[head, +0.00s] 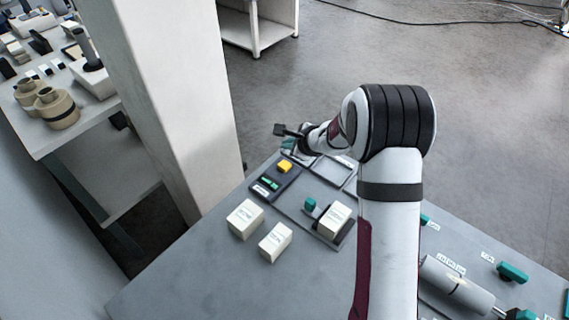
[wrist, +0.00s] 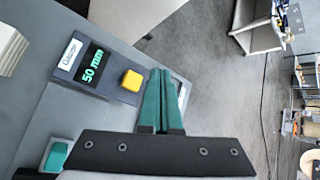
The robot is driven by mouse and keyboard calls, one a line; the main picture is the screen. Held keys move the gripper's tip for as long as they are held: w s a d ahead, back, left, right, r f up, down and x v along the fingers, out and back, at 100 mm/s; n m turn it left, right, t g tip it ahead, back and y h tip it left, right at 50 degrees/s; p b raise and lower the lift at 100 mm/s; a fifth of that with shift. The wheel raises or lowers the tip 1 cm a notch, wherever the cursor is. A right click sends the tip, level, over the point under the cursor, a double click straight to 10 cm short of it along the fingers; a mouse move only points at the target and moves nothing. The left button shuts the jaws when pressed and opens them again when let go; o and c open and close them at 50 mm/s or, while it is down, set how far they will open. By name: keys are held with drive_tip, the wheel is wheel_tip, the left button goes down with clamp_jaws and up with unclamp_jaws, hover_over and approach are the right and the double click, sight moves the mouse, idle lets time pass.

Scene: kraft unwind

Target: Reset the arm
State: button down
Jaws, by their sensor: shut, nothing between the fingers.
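My gripper (wrist: 161,75) shows in the wrist view with its two green fingers together and nothing between them. It is held above the grey bench (head: 190,285), near its far edge. A yellow button (wrist: 132,80) sits just left of the fingertips, on a dark panel with a green display (wrist: 92,65) that reads 50 mm. The head view shows the same yellow button (head: 285,167) below and left of my wrist. My arm reaches up and bends over the bench. Whether the fingers touch anything is not clear.
Two pale blocks (head: 245,218) (head: 275,242) stand on the bench. A third pale block (head: 334,220) sits in a dark holder beside a teal knob (head: 310,204). A grey roller (head: 456,285) lies at the right. A pale pillar (head: 180,100) rises past the bench's left edge.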

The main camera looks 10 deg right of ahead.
drive_tip(key=s+a+r+n+g+y, duration=0.2)
drive_tip(key=s+a+r+n, duration=0.2)
drive_tip(key=s+r, duration=0.3)
drive_tip(key=s+a+r+n+g+y, duration=0.1)
drive_tip(key=s+a+r+n, duration=0.4)
drive_tip(key=s, duration=0.3)
drive_tip(key=s+d+n+g+h, duration=0.2)
drive_tip(key=s+d+n, duration=0.1)
drive_tip(key=s, duration=1)
drive_tip(key=s+d+n+g+h, duration=0.3)
drive_tip(key=s+d+n, duration=0.1)
drive_tip(key=s, duration=1)
drive_tip(key=shift+s+d+f, duration=0.2)
drive_tip(key=shift+d, duration=0.6)
